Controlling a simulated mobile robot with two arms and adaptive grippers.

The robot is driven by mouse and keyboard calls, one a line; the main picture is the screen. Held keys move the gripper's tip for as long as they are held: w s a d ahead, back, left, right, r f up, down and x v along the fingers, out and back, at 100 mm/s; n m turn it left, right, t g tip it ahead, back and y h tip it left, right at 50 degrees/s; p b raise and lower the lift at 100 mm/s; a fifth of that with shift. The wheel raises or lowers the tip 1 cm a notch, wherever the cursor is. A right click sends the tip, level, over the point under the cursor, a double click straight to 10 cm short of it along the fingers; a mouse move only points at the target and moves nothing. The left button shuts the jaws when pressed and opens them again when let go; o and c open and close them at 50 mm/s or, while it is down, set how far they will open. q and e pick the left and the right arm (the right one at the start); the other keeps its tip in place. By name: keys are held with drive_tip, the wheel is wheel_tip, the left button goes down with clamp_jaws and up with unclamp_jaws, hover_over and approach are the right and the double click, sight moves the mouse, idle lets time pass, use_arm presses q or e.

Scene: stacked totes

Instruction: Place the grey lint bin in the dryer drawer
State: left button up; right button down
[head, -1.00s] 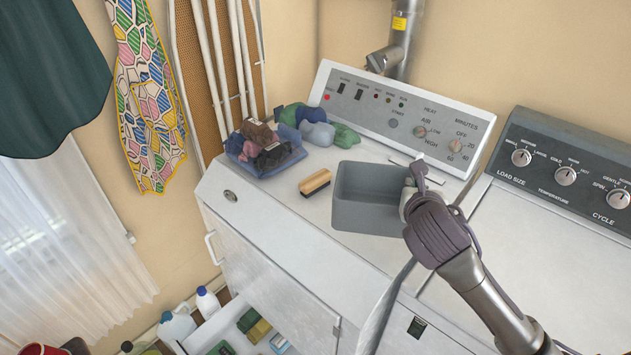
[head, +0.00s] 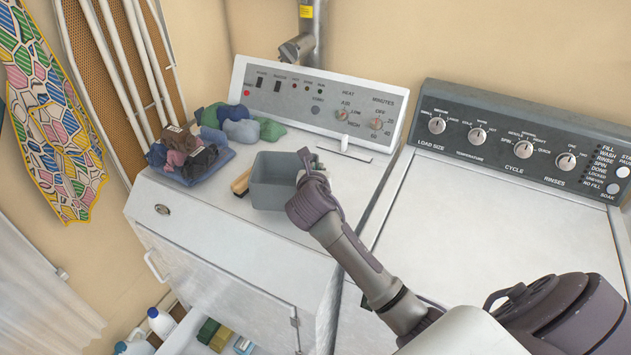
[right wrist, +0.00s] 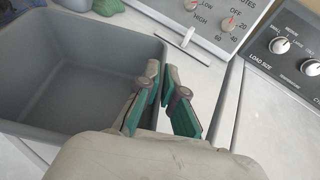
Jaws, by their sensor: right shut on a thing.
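The grey lint bin (head: 274,192) is an open rectangular tub at the top of the white dryer (head: 215,225). I cannot tell whether its base touches the top. My right gripper (head: 308,160) is at the bin's right side. In the right wrist view, the gripper's green-padded fingers (right wrist: 162,80) are closed on the right wall of the bin (right wrist: 60,85), whose inside looks empty. The dryer drawer (head: 180,334) is pulled out low at the front left, partly cut off by the frame, with green and yellow boxes (head: 208,330) inside. My left gripper is out of view.
A brush (head: 241,182) lies at the bin's left, partly hidden by it. The washer (head: 490,220) stands right. Bottles (head: 160,322) stand left of the drawer.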

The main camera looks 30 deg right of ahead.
drive_tip(key=shift+f, duration=1.95)
drive_tip(key=c, duration=1.7)
unclamp_jaws()
drive_tip(key=shift+f, duration=0.2)
drive_tip(key=o, duration=0.4)
